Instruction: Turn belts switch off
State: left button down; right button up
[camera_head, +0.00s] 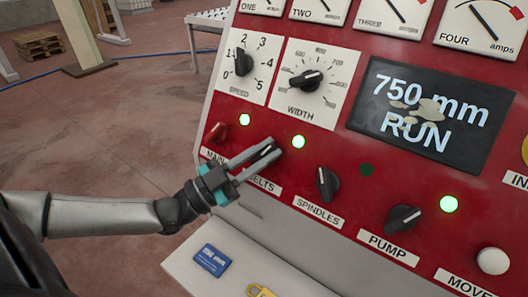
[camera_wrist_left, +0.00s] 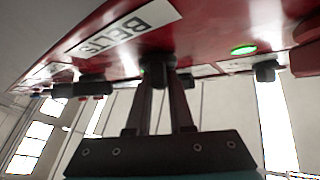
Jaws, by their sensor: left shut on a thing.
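The belts switch (camera_head: 264,152) is a dark rotary knob on the red panel, above the BELTS label (camera_head: 262,184). My left gripper (camera_head: 262,151) is shut on this knob, with one finger on each side, and the fingers cover part of it. In the left wrist view the fingertips (camera_wrist_left: 160,85) meet the dark belts knob (camera_wrist_left: 157,69) beneath the panel face. The green lamp (camera_head: 298,142) above and right of the belts knob is lit. My right gripper is not in view.
The red MAIN knob (camera_head: 216,132) is close on the left, and the dark spindles knob (camera_head: 327,184) close on the right. The pump knob (camera_head: 403,218) is farther right. A display (camera_head: 432,108) reads 750 mm RUN. A pale ledge (camera_head: 300,262) with a blue card (camera_head: 212,260) lies below.

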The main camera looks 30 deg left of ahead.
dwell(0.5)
pick_arm(q)
jog(key=n+t+y+p, duration=0.1)
jog(key=n+y+p, duration=0.1)
jog(key=n+t+y+p, duration=0.2)
jog(key=n, duration=0.1)
jog(key=shift+a+r+y, duration=0.1)
jog(key=shift+r+y, duration=0.05)
jog(key=shift+y, duration=0.15)
jog(key=n+t+y+p, duration=0.1)
jog(key=n+y, duration=0.3)
jog(key=n, duration=0.1)
jog(key=n+y, duration=0.4)
jog(key=shift+a+n+y+p, duration=0.15)
jog(key=shift+n+y+p, duration=0.15)
jog(key=shift+y+p, duration=0.1)
jog(key=shift+a+f+n+g+y, duration=0.15)
jog(key=shift+n+g+y, duration=0.4)
jog(key=shift+n+y, duration=1.05)
jog(key=shift+d+f+n+g+y, duration=0.1)
jog(key=shift+n+g+y, duration=0.45)
jog(key=shift+n+y, duration=1)
jog(key=shift+a+n, duration=0.1)
jog(key=shift+n, duration=0.35)
jog(key=c, duration=0.8)
grip_release()
